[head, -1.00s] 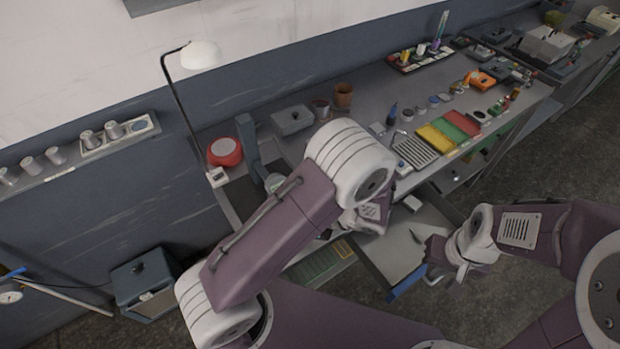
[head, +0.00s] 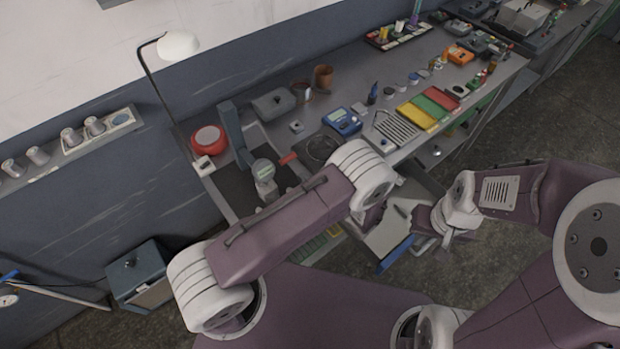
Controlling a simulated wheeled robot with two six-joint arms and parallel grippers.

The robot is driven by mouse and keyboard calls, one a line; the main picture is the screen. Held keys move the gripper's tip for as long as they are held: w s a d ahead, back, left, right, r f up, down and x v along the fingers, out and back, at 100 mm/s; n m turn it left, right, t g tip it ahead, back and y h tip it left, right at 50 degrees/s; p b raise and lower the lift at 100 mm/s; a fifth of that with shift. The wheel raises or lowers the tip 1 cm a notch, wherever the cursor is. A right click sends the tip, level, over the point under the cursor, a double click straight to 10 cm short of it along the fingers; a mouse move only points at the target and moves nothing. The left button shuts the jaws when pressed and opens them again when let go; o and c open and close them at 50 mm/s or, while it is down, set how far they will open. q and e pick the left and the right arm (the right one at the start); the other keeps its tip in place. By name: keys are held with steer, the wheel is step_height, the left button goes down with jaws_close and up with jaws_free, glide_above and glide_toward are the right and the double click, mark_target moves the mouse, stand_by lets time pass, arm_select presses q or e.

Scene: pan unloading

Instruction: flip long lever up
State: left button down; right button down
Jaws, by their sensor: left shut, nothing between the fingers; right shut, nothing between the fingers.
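I cannot make out for certain which part is the long lever. A short red bar (head: 289,158), possibly a handle, shows on the bench beside a grey device with a round face (head: 263,170). My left gripper (head: 368,218) points down below its white wrist over the bench's front edge; the arm hides most of its fingers. My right gripper (head: 424,217) is shut and empty, above the open drawer at the front. Neither gripper is seen touching a lever. My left forearm covers part of the bench front.
A blue meter (head: 342,121), a ribbed grey tray (head: 394,128) and yellow, green and red bins (head: 433,104) stand on the bench. A tall grey post (head: 236,132), a red round container (head: 208,139) and a lamp (head: 178,46) are at the left. The open drawer (head: 384,239) juts out.

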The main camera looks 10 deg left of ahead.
arm_select(q)
steer(key=p+x, duration=0.1)
steer(key=x, duration=0.3)
steer(key=shift+a+r, duration=0.1)
steer(key=shift+r, duration=0.05)
steer(key=r, duration=0.1)
steer(key=r+p, duration=0.2)
steer(key=shift+w+a, duration=0.3)
steer(key=shift+w, duration=0.05)
steer(key=shift+s+r+p, duration=0.15)
steer(key=shift+r+p, duration=0.2)
steer(key=shift+p, duration=0.05)
steer(key=shift+f, duration=0.1)
steer(key=shift+w, duration=0.2)
